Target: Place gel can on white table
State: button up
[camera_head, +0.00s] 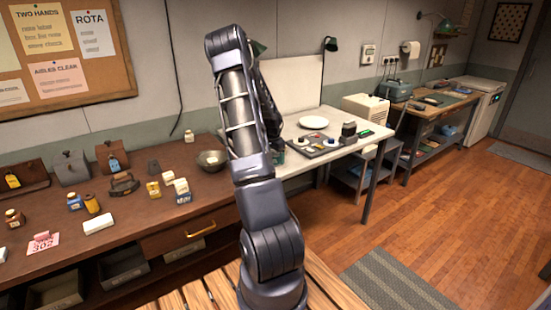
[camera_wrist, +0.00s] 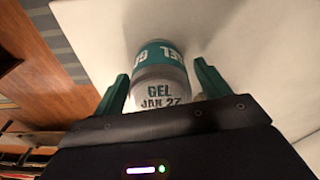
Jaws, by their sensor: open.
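The gel can (camera_wrist: 160,92) is pale with a teal band and reads "GEL JAN 27" in the wrist view. It is between the two green fingers of my gripper (camera_wrist: 161,70), which are open, with a gap showing on each side of the can. The white table (camera_wrist: 95,35) lies behind the can, which seems to rest on it; the contact is not clear. My arm hides most of the gripper there.
The brown counter (camera_head: 140,215) at left holds several bottles and boxes, plus a metal bowl (camera_head: 211,160).

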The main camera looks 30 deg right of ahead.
jog(key=r, duration=0.4)
jog(key=a+r, duration=0.1)
jog(key=r, duration=0.7)
jog(key=shift+s+a, duration=0.1)
jog(key=shift+a, duration=0.15)
jog(key=s+a+r+n+t+y, duration=0.1)
jog(key=s+a+r+n, duration=0.25)
jog(key=a+r, duration=0.35)
jog(key=s+a+r+n+t, duration=0.15)
jog(key=s+a+r, duration=0.3)
jog(key=a, duration=0.55)
jog(key=s+a+r+n+y, duration=0.1)
jog(key=s+a+r+n, duration=0.2)
jog(key=s+a+r, duration=0.4)
jog(key=s+a+r+n+t, duration=0.1)
jog(key=s+a+n+t, duration=0.1)
jog(key=s+a+n, duration=0.6)
jog(key=s+a, duration=0.6)
jog(key=s, duration=0.4)
jog(key=shift+a+h, duration=0.3)
jog(key=shift+a, duration=0.1)
